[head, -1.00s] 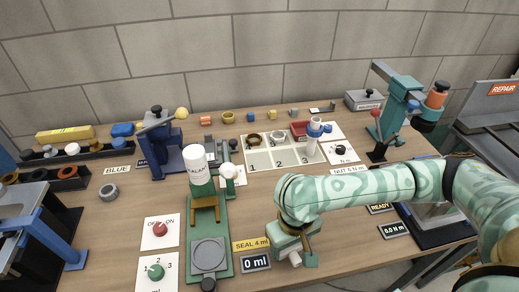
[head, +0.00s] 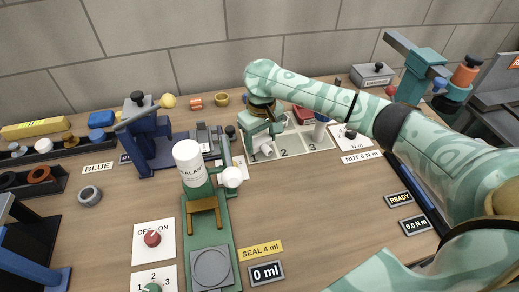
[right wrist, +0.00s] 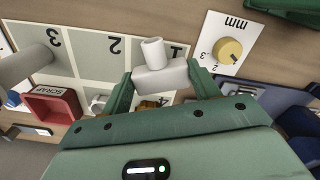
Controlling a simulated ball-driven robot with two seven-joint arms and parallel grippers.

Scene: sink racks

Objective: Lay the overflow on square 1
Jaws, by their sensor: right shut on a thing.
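The overflow, a white T-shaped piece (right wrist: 160,75), is between the fingertips of my right gripper (right wrist: 161,88), which is shut on it. In the right wrist view it lies over square 1 (right wrist: 178,45), with its short stub pointing toward the number. I cannot tell whether it touches the board. In the head view the overflow (head: 266,151) shows below the right gripper (head: 263,143), left of square 2 (head: 287,141); the gripper hides most of square 1. My left gripper is not in view.
A grey cylinder (right wrist: 22,65) stands on square 3. A card with a yellow knob (right wrist: 229,50) is beside square 1. The green sealant stand (head: 221,235) is in front.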

